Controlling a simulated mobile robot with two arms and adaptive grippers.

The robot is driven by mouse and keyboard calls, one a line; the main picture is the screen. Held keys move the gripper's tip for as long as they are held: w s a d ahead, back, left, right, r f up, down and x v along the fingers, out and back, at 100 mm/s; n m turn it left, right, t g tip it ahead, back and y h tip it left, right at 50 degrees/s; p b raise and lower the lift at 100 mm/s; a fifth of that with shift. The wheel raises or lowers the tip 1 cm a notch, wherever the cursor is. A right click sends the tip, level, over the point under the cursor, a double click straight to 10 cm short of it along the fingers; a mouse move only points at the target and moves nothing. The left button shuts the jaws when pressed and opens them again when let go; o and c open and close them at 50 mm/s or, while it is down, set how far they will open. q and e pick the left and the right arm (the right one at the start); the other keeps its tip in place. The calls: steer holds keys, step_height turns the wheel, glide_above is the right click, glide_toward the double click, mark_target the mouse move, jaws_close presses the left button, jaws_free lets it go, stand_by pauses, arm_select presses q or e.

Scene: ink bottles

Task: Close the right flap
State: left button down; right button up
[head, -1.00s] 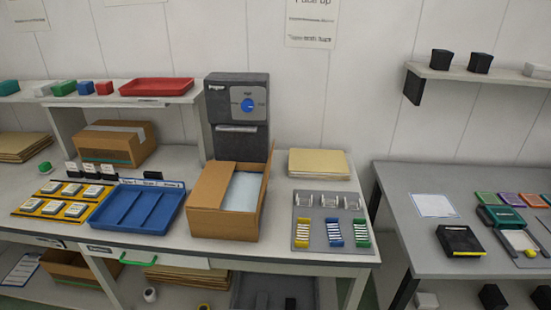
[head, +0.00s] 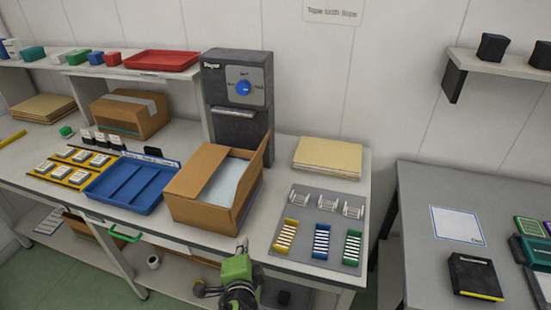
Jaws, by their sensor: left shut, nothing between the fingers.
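The open cardboard box (head: 192,209) stands on the grey bench in the head view. Its left flap (head: 194,172) lies folded inward over the left part of the opening. Its right flap (head: 256,172) stands up along the right side. A pale white-blue content (head: 230,182) shows between the flaps. My left gripper (head: 242,243) is shut and empty, at the bench's front edge, in front of and to the right of the box, apart from it. My right gripper is out of view.
A blue tray (head: 103,193) sits left of the box. A grey mat (head: 302,254) with clips and coloured strips lies to its right, near my left gripper. A dark machine (head: 237,132) stands behind the box. Tan envelopes (head: 328,156) lie at the back right.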

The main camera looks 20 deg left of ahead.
mark_target(253, 165)
arm_select(q)
steer(key=w+d+r+m+t, duration=0.3)
steer(key=r+m, duration=0.1)
steer(key=r, duration=0.3)
steer(key=w+d+r+m+t, duration=0.3)
steer(key=w+d+r, duration=0.1)
steer(key=r, duration=0.3)
steer(key=w+a+r+p, duration=0.2)
steer(key=w+a+p, duration=0.3)
steer(key=w, duration=0.4)
steer(key=shift+a, duration=0.65)
